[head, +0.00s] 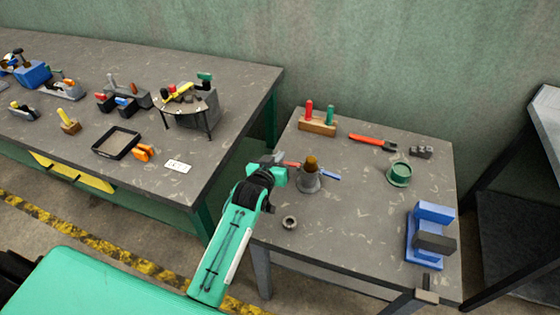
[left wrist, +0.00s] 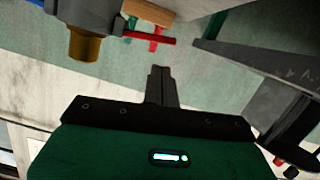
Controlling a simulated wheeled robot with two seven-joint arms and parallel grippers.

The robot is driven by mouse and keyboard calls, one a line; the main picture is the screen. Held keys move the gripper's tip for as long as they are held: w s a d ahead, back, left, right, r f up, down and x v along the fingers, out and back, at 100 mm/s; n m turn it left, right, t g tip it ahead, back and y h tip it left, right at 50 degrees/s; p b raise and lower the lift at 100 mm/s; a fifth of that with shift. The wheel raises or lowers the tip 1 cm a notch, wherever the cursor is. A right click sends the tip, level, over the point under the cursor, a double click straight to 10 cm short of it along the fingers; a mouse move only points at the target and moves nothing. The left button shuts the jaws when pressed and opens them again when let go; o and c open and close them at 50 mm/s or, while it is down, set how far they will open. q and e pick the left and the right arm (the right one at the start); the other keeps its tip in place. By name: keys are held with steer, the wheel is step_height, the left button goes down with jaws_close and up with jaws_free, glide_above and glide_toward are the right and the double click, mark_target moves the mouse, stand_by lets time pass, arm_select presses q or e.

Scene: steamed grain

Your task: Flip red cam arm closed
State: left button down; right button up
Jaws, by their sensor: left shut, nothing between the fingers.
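A grey round fixture (head: 309,182) with a brown knob (head: 312,163) on top stands on the right-hand table. Its red cam arm (head: 291,164) sticks out to the left and its blue arm (head: 330,175) to the right. My left gripper (head: 282,159) is beside the fixture on the left, close to the red arm's outer end; contact cannot be told. In the left wrist view its fingers (left wrist: 161,84) are shut and empty, with the red cam arm (left wrist: 150,38) and grey fixture (left wrist: 85,14) beyond them. My right gripper is not in view.
A wooden block (head: 318,127) with red and green pegs, a red-handled tool (head: 372,141), a green cup (head: 399,174), a metal ring (head: 290,222) and a blue fixture (head: 424,228) share the table. The table's middle is clear. A longer workbench (head: 230,95) stands left.

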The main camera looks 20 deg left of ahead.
arm_select(q)
steer(key=shift+d+f, duration=0.25)
steer(key=shift+f, duration=0.75)
steer(key=shift+s+a+f+n+h, duration=0.1)
steer(key=shift+f+n+h, duration=0.1)
steer(key=shift+n+h, duration=0.1)
steer(key=shift+f+n, duration=0.15)
steer(key=shift+n, duration=0.15)
steer(key=shift+a+f+n+h, duration=0.1)
steer(key=shift+f+n+h, duration=0.2)
steer(key=shift+f+n, duration=0.35)
steer(key=shift+f+n+h, duration=0.3)
steer(key=shift+n, duration=0.35)
steer(key=shift+f+n+b, duration=0.3)
steer(key=shift+n+b, duration=0.2)
steer(key=shift+d+f+n+t+h+b, duration=0.1)
steer(key=shift+f+n+t+h+b, duration=0.15)
steer(key=shift+n, duration=0.35)
steer(key=shift+d+n+t+h+b, duration=0.15)
steer(key=shift+n+h+b, duration=0.15)
steer(key=shift+n, duration=0.3)
